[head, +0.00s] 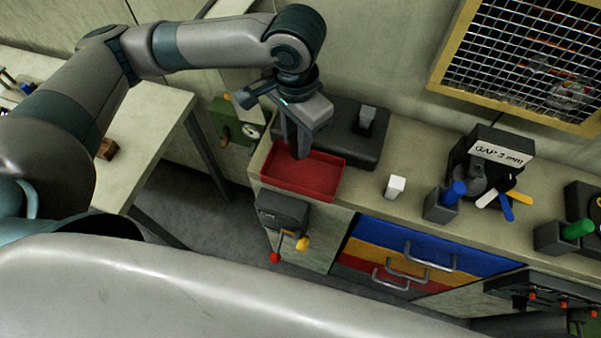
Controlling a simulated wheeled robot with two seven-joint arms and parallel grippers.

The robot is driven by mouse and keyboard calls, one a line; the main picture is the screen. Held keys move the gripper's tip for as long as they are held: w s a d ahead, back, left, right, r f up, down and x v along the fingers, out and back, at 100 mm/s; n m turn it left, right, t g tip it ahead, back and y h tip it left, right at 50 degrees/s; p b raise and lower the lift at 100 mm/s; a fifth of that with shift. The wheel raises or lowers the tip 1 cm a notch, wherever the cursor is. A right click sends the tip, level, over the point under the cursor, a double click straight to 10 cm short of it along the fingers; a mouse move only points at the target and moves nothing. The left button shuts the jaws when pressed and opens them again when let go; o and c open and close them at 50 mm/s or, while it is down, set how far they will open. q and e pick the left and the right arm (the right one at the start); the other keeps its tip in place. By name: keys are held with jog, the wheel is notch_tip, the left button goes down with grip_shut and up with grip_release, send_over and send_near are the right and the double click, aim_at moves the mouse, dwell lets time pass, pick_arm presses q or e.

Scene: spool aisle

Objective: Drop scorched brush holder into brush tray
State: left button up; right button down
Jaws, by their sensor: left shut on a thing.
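The red brush tray (316,181) sits at the left end of the long counter. Its visible inside looks empty. My left gripper (300,148) points down over the back of the tray, with its fingertips close above or just inside it. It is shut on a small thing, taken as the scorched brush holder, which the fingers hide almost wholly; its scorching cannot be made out. My right gripper is not in view.
A dark pad with a grey block (366,119) lies behind the tray. A white block (395,187), a blue-topped holder (440,205) and a "GAP 2 mm" stand (496,154) are to the right. A lever box (283,212) hangs below the tray.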

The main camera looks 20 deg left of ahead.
pick_arm(q)
jog(key=o, duration=1.1)
notch_tip(320, 180, up, 17)
jog(key=b, duration=0.2)
jog(key=shift+r+b, duration=0.2)
jog(key=shift+b, duration=0.2)
dwell(0.3)
